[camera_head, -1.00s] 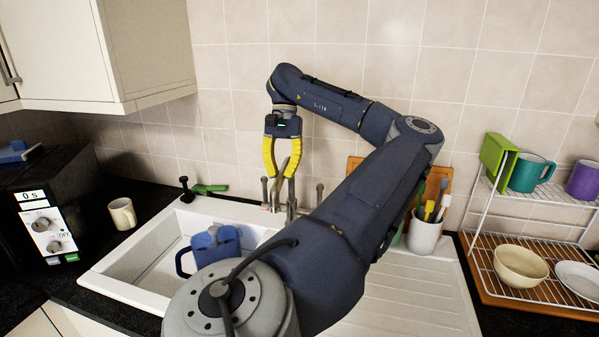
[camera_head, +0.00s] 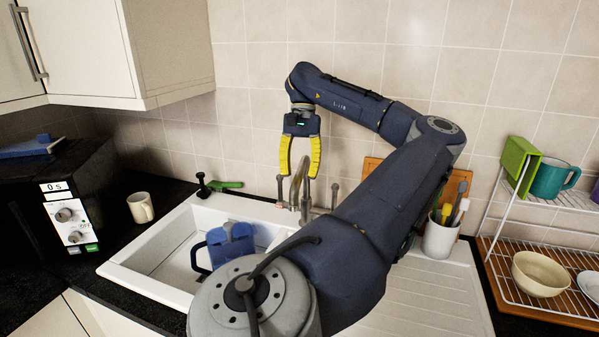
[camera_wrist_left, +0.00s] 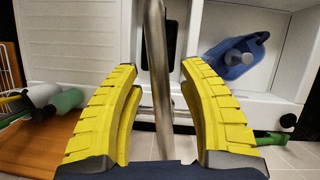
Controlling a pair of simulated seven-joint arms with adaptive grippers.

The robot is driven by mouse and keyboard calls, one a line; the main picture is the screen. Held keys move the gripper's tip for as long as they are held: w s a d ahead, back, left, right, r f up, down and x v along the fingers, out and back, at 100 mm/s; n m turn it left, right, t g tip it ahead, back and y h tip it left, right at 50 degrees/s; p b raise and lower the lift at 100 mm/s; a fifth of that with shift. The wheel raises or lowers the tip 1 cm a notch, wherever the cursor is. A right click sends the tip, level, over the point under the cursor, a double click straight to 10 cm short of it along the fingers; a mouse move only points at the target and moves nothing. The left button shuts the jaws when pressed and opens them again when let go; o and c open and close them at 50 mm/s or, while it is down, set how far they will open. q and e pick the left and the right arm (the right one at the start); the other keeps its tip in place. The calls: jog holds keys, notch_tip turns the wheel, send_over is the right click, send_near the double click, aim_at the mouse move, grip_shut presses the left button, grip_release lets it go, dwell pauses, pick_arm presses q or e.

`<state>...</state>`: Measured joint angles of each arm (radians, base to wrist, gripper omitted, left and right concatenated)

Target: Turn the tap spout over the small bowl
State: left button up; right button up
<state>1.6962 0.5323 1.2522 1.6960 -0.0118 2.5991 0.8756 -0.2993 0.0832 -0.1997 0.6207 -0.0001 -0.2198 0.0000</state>
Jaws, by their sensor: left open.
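The metal tap spout (camera_head: 297,187) rises at the back of the white sink. My left gripper (camera_head: 299,174), with yellow fingers, points down over it from above. In the wrist view the spout (camera_wrist_left: 158,85) runs between the two open fingers (camera_wrist_left: 160,68), with a gap on each side; I see no clear contact. The sink's main basin (camera_head: 178,248) is at the left. A small dark rectangular recess (camera_wrist_left: 153,50) beside it in the wrist view looks like the small bowl; my arm hides that area in the head view. My right gripper is out of view.
A blue jug (camera_head: 230,243) stands in the main basin. Tap handles (camera_head: 335,190) flank the spout. A utensil pot (camera_head: 439,238) and a wooden board (camera_head: 460,188) are to the right, beside a dish rack (camera_head: 500,270). A mug (camera_head: 141,208) stands on the left counter.

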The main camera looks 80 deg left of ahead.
pick_arm(q)
jog(key=v, duration=1.2)
dwell(0.6)
